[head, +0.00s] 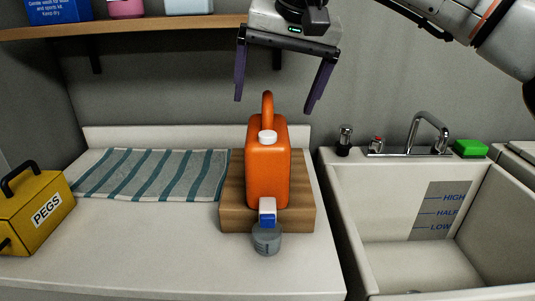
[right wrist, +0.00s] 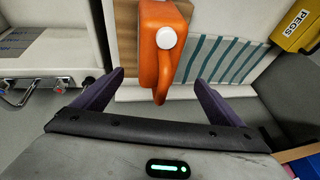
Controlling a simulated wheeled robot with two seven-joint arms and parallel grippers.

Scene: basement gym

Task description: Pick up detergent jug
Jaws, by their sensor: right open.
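The orange detergent jug (head: 268,172) stands upright on a wooden block (head: 233,205) on the white counter. It has a white cap, a looped handle at the top and a white and blue spout low at its front. My right gripper (head: 273,103) is open and empty above the jug, its two purple fingers pointing down with the handle below and between them. In the right wrist view the jug (right wrist: 158,45) shows between the open fingers (right wrist: 158,80), apart from both. My left gripper is in neither view.
A grey cup (head: 266,240) sits under the spout. A striped towel (head: 155,174) and a yellow pegs box (head: 38,212) lie to the left. A sink with a tap (head: 428,130) and green sponge (head: 470,148) is right. A shelf (head: 130,27) with boxes hangs above left.

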